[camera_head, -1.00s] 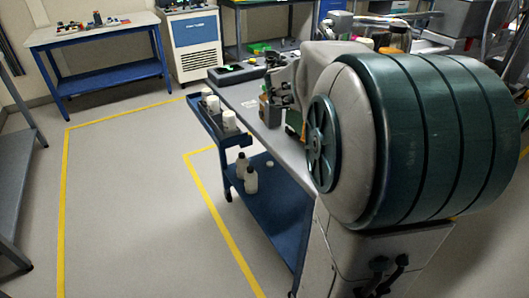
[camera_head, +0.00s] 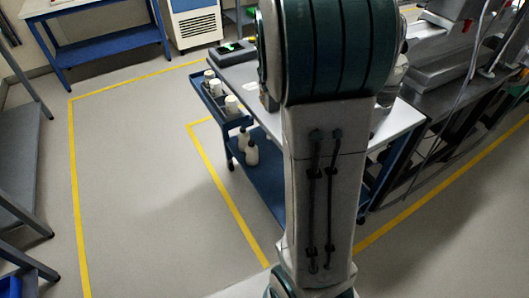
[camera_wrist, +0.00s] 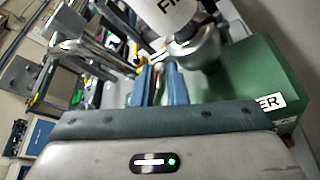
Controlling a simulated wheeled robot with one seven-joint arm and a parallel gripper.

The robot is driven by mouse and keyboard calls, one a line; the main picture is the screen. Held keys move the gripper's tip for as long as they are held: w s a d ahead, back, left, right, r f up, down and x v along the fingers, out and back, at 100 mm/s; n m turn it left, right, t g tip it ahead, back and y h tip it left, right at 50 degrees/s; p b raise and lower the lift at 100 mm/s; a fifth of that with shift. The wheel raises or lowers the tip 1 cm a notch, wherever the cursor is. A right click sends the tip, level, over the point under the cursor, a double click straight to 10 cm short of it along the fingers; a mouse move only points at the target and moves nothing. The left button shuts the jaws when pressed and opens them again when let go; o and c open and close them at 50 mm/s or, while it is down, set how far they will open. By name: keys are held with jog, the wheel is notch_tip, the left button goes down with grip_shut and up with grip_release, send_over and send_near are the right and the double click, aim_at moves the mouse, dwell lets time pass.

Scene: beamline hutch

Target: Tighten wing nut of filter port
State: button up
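In the wrist view, the filter port shows as a white cylinder (camera_wrist: 168,14) with part of a dark label, seated on a metal flange (camera_wrist: 197,45). It is beside a green block (camera_wrist: 258,75) with a partly visible label ending in "ER". My gripper (camera_wrist: 157,72) points at the near side of the flange, with its two blue fingers apart. A small metallic and orange piece shows in the gap between the fingers; I cannot tell whether it is the wing nut or whether they touch it. In the head view my arm hides the filter port and my gripper.
A blue bench (camera_head: 107,42) and a white cabinet unit (camera_head: 193,23) stand at the back. The floor at left, inside yellow lines, is clear.

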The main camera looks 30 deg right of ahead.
jog(key=shift+r+n+p, duration=0.3)
jog(key=shift+r+p, duration=0.1)
jog(key=shift+p, duration=0.6)
jog(key=n+g+p, duration=0.1)
jog(key=p, duration=0.5)
jog(key=w+n+g+p, duration=0.1)
jog(key=n+p, duration=0.1)
jog(key=p, duration=0.4)
jog(key=shift+r+g, duration=0.1)
jog(key=shift+g, duration=0.2)
jog(key=f+b+v, duration=0.1)
jog(key=b+v, duration=0.2)
jog(key=v, duration=1.1)
jog(key=s+a+f+m+y+b, duration=1.1)
jog(key=s+a+f+m+b, duration=0.1)
jog(key=s+m, duration=0.3)
jog(key=shift+s+a+y, duration=0.4)
jog(key=shift+a, duration=0.3)
